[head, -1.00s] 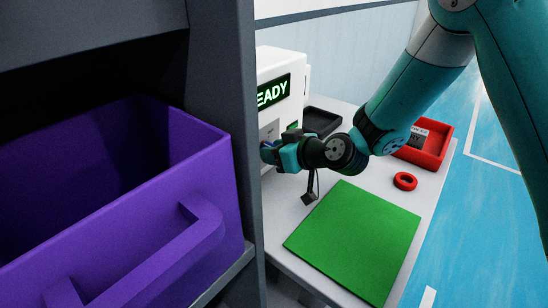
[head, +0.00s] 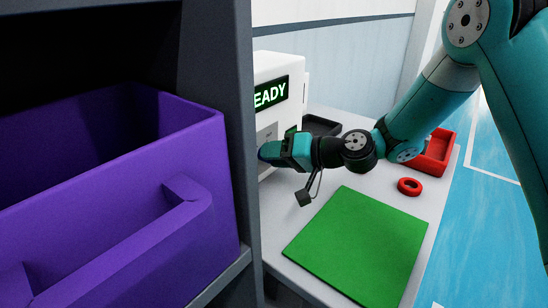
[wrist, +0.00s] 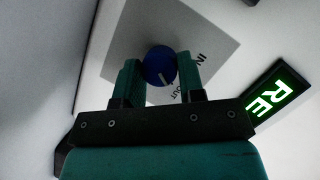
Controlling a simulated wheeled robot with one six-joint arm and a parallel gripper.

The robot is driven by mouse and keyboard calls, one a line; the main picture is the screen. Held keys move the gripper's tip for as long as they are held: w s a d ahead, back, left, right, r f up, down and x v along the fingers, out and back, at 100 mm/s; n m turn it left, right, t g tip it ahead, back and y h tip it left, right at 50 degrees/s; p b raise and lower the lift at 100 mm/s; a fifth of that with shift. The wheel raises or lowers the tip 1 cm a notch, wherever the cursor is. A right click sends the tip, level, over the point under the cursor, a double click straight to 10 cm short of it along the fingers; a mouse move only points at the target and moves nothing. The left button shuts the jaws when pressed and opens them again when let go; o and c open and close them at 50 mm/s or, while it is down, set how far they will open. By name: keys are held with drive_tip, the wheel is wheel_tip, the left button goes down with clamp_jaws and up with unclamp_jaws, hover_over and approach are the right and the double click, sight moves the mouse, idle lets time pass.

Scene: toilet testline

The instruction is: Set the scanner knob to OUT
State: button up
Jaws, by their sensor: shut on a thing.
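The scanner (head: 293,70) is a white box behind the shelf post in the head view, its lit green display partly cut off and reading "EADY". In the wrist view the blue round knob (wrist: 157,64) sits on a grey panel (wrist: 207,38) printed with IN and OUT. A short white mark on the knob points down and right, roughly toward the OUT label (wrist: 180,97). My gripper (wrist: 158,70) is shut on the knob, a finger on each side. In the head view my gripper (head: 268,152) is at the scanner's front and hides the knob.
A dark shelf with a purple bin (head: 110,210) fills the left. On the white table are a green mat (head: 360,245), a red ring (head: 409,187), a red tray (head: 437,155) and a black tray (head: 320,125). Blue floor lies to the right.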

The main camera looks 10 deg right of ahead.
drive_tip(key=shift+m+y, duration=0.3)
drive_tip(key=shift+m, duration=0.1)
idle(0.3)
drive_tip(key=o, duration=0.9)
drive_tip(key=b+v, duration=0.1)
drive_tip(key=v, duration=1.6)
drive_tip(key=shift+d+r, duration=0.15)
drive_tip(key=shift+d, duration=0.1)
